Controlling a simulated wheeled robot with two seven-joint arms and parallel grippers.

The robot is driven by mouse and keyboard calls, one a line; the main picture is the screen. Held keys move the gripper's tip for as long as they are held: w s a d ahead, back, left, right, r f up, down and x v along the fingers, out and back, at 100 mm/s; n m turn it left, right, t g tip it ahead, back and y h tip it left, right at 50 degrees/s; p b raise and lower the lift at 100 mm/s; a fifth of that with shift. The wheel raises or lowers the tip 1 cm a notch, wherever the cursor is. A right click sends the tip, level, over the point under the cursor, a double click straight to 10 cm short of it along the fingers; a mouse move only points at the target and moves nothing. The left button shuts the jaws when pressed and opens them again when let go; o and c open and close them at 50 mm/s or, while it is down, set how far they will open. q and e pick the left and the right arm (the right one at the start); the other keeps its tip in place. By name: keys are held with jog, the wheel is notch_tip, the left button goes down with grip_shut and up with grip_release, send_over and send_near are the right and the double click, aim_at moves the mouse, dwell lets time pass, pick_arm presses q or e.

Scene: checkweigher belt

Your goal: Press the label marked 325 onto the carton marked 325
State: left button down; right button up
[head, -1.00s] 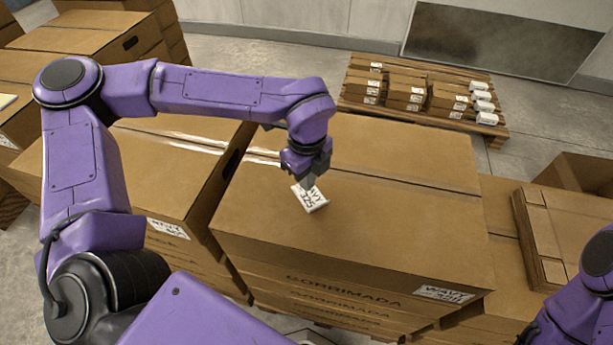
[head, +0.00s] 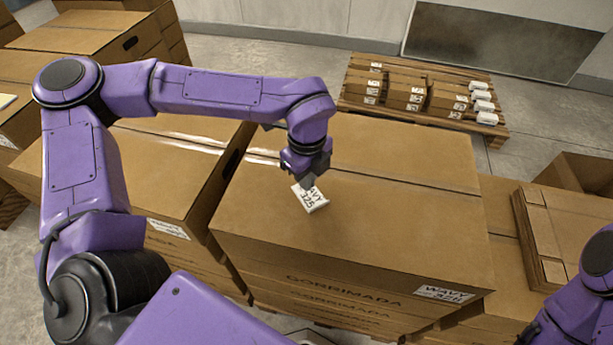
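A small white label (head: 311,202) with black print reading about "AVY 325" is at the fingertips of my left gripper (head: 306,182). The fingers look closed on its upper edge, which hides part of the print. The label is over the top of a large brown carton (head: 380,225); I cannot tell whether it touches the carton. That carton has a white tag (head: 445,294) on its front right corner reading "WAVY" and a number starting with 32; the last digit is unclear. Only purple parts of my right arm show at the lower right; its gripper is out of view.
Another large carton (head: 190,190) stands left of it, with a partly hidden tag (head: 168,229). A pallet (head: 490,128) of small cartons and white packs is behind. Smaller cartons (head: 560,235) are at right. Bare floor (head: 540,115) shows behind.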

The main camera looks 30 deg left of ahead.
pick_arm(q)
jog(key=shift+f+b, duration=0.6)
jog(key=shift+f, duration=0.2)
dwell(0.7)
jog(key=shift+r, duration=0.1)
dwell(0.3)
notch_tip(320, 180, up, 7)
jog(key=p, duration=0.6)
